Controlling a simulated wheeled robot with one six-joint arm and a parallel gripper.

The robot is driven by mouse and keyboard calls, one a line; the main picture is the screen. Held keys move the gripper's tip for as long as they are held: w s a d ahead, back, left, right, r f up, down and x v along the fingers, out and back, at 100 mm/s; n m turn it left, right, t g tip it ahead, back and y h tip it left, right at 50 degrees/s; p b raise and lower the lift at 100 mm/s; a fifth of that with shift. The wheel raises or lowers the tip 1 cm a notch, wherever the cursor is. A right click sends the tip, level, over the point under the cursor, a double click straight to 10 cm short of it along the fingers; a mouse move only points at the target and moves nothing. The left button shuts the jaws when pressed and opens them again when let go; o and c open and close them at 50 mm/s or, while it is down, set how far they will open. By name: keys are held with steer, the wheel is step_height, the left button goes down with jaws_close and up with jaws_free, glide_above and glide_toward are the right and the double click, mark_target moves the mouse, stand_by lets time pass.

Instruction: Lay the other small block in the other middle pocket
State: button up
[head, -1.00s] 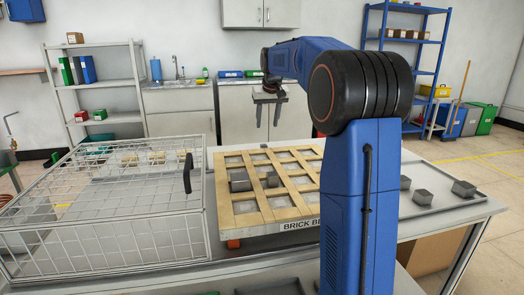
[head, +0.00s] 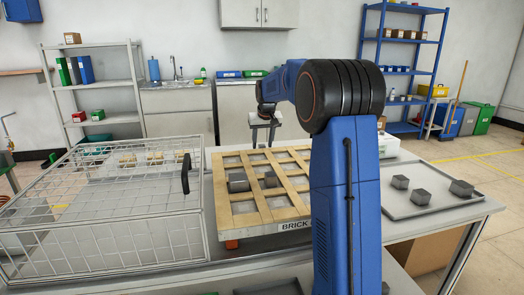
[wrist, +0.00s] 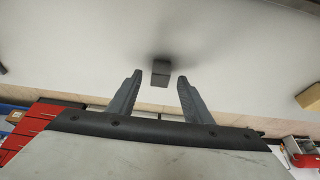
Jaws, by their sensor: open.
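The wooden lattice frame (head: 237,207), labelled "BRICK B…", lies on the table with rows of square pockets. One grey block (head: 238,184) and a smaller grey block (head: 270,180) sit in its pockets. Three grey blocks, one of them here (head: 400,182), stand on the tray (head: 437,207) at right. My gripper (head: 263,140) is open and empty, above the frame's far edge in the head view. In the wrist view, my gripper (wrist: 157,85) has its fingers apart. A small dark block (wrist: 160,74) shows between the tips, touching neither; which block it is, I cannot tell.
A wire-mesh cage (head: 100,215) with a black handle stands close left of the frame. My arm hides the frame's right part. In the wrist view, a tan box (wrist: 309,95) is at the right edge and the pale surface around the dark block is clear.

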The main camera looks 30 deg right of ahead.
steer(key=shift+w+f, duration=0.15)
steer(key=shift+f, duration=0.2)
jaws_close()
steer(key=shift+r, duration=0.1)
